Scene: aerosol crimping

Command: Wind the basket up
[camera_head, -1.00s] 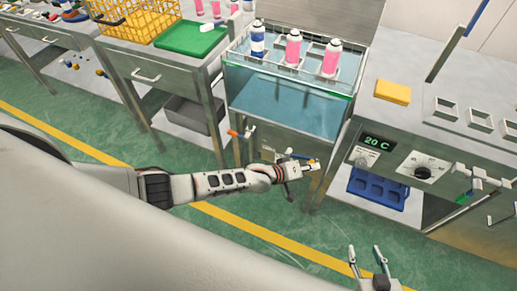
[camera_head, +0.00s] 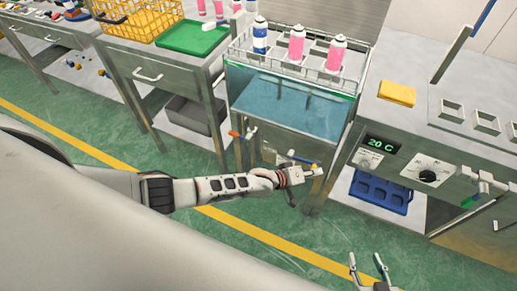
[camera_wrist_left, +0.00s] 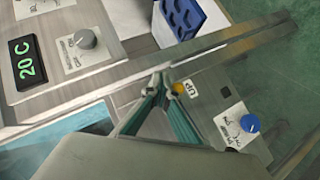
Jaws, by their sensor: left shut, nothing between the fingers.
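The basket (camera_head: 281,66) is a pale rack holding a blue-and-white can (camera_head: 260,36) and two pink cans (camera_head: 296,45). It stands raised at the top of the glass-walled water tank (camera_head: 285,103), clear of most of the water. My left gripper (camera_head: 317,171) is shut and empty at the tank's front panel. In the left wrist view its fingertips (camera_wrist_left: 164,80) are close beside a yellow button (camera_wrist_left: 178,88) marked UP; I cannot tell whether they touch it. My right gripper (camera_head: 369,262) is open and empty at the bottom of the head view.
A dial (camera_head: 428,176) and a 20 C display (camera_head: 381,145) are on the right bench, with a yellow sponge (camera_head: 397,94) on top. A blue knob (camera_wrist_left: 250,123) is on the panel near my left gripper. A yellow crate (camera_head: 140,18) stands on the left bench.

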